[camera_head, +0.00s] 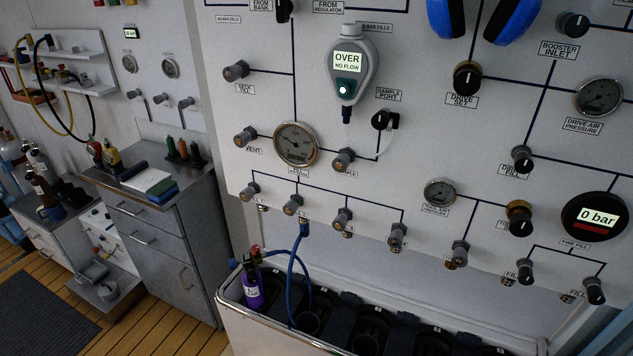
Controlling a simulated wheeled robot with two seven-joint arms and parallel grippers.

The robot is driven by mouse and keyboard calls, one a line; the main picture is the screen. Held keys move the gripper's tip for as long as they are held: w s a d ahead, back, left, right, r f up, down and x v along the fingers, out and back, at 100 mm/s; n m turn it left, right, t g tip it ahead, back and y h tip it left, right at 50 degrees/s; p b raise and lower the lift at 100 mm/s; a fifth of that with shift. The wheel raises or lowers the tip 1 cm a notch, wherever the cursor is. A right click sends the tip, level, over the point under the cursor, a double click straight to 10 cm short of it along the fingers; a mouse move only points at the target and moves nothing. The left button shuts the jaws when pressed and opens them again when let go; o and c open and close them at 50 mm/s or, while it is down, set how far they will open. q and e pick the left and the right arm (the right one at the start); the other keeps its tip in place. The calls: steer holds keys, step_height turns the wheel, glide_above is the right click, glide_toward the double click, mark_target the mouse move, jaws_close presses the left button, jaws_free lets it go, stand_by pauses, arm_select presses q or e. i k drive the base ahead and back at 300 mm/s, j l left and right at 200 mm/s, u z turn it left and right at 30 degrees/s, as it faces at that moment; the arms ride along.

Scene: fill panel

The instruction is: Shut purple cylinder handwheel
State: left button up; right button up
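The purple cylinder (253,291) stands upright at the left end of the long open bin below the panel. Its valve (254,258) is on top, with a small red part and dark fittings; the handwheel is too small to tell apart clearly or to judge open or shut. A blue hose (306,268) runs down from a fitting under the panel into the bin; a thin blue line also arches from it to the cylinder's valve. Neither of my grippers is in view.
The bin (283,340) has several dark slots right of the cylinder. A grey cabinet (150,235) stands left, with wooden floor (150,325) between.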

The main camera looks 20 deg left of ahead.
mark_target(251, 276)
steer(key=u, duration=1.1)
